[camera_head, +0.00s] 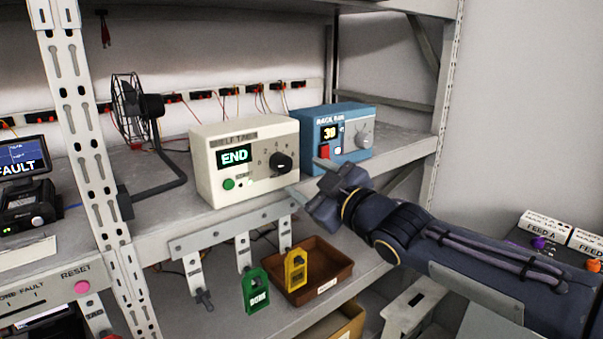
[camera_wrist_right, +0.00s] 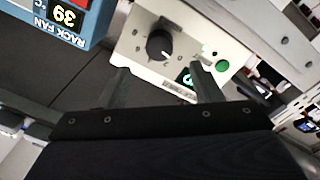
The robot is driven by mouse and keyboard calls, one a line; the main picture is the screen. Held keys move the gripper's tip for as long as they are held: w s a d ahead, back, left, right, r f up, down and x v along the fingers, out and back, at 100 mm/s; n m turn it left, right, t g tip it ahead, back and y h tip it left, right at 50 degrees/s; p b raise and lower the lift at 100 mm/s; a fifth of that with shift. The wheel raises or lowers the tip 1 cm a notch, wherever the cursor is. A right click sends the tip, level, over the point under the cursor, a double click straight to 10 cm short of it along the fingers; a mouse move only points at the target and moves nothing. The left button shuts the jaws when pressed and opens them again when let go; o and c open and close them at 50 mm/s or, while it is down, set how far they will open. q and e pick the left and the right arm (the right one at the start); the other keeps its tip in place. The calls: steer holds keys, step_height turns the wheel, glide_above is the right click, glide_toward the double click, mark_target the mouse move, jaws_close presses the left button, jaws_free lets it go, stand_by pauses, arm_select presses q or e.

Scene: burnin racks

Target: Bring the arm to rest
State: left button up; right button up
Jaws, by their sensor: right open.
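My right gripper (camera_head: 308,180) is at the front of the shelf, just right of the cream box (camera_head: 213,179) and in front of the blue rack fan box (camera_head: 369,147). Its fingers are apart with nothing between them. In the right wrist view the open gripper (camera_wrist_right: 160,88) faces the cream box's panel (camera_wrist_right: 138,44), with its black dial (camera_wrist_right: 160,45) just beyond the fingers. In the head view the cream box's screen (camera_head: 235,156) reads END. My left gripper is in neither view.
A wire fan (camera_head: 128,105) stands on the shelf (camera_head: 165,218) at left. Below hang green (camera_head: 256,290) and yellow (camera_head: 296,270) tags by a brown tray (camera_head: 340,270). A rack post (camera_head: 85,150) stands left. The shelf front edge runs close under my right gripper.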

steer(key=s+d+f+m+g+h+p, duration=0.2)
steer(key=s+d+f+m+h+p, duration=0.15)
steer(key=s+d, duration=0.3)
steer(key=s+d+f+m+g+h+p, duration=0.1)
steer(key=s+d+f+m+h+p, duration=0.15)
steer(key=s+d+m+h, duration=0.4)
steer(key=s+d+f+m+g+y+p, duration=0.1)
steer(key=s+f+m+g, duration=0.1)
steer(key=s+f, duration=0.3)
steer(key=s+d+f+m+g+y+p, duration=0.2)
steer(key=s+f+m+g, duration=0.1)
steer(key=s, duration=1)
step_height(320, 180, down, 3)
steer(key=shift+s+d+r+m+g+y, duration=0.2)
steer(key=shift+s+m+g+y, duration=0.15)
steer(key=shift+g, duration=0.35)
